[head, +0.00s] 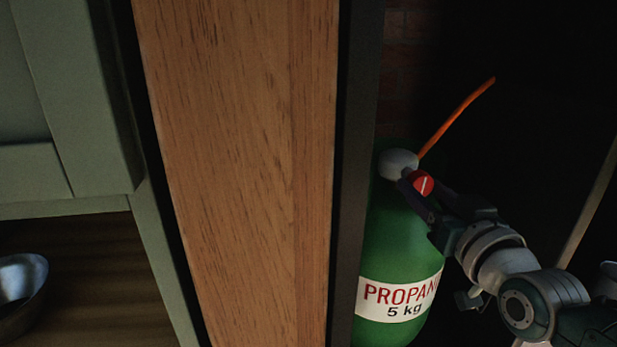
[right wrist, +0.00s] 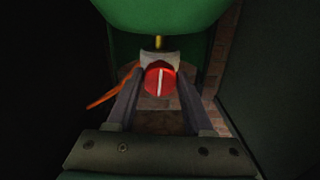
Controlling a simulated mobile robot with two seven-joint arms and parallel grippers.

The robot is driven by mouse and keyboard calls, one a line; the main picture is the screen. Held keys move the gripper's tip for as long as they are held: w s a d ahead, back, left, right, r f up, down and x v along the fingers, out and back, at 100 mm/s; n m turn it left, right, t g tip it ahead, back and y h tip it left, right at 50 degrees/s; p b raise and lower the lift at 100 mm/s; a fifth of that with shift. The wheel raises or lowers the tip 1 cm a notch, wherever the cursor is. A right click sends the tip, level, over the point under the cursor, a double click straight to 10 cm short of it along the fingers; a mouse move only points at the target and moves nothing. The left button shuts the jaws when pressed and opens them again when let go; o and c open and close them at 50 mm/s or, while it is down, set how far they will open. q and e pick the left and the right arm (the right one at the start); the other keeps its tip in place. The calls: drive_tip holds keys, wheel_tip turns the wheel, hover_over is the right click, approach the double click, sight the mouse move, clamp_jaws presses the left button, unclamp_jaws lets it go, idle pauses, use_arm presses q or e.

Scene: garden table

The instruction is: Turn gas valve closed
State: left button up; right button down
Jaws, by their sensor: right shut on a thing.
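A green propane bottle (head: 392,245) with a white "PROPANE 5 kg" label stands in a dark cabinet, right of a wooden post. On its top is a grey valve body (head: 398,162) with a red round knob (head: 423,184) that bears a white line. My right gripper (head: 418,190) reaches in from the lower right and is shut on the red knob. In the right wrist view the knob (right wrist: 160,81) sits between the two fingers, its white line nearly upright there. The bottle (right wrist: 155,15) shows at the top of that view. My left gripper is not in view.
An orange hose (head: 456,115) runs up and right from the valve. The wooden post (head: 240,170) and its dark edge stand close left of the bottle. A brick wall (head: 405,65) lies behind. A metal bowl (head: 22,285) sits at the far lower left.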

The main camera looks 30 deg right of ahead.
drive_tip(key=m+p, duration=0.1)
drive_tip(key=m, duration=0.2)
drive_tip(key=shift+m, duration=0.3)
drive_tip(key=m, duration=0.3)
drive_tip(key=shift+m+p, duration=0.3)
drive_tip(key=shift+m, duration=0.1)
drive_tip(key=m, duration=0.4)
drive_tip(key=shift+a, duration=0.1)
drive_tip(key=m, duration=0.4)
drive_tip(key=shift+m, duration=0.3)
drive_tip(key=shift+c, duration=1.5)
unclamp_jaws()
drive_tip(key=shift+r, duration=0.1)
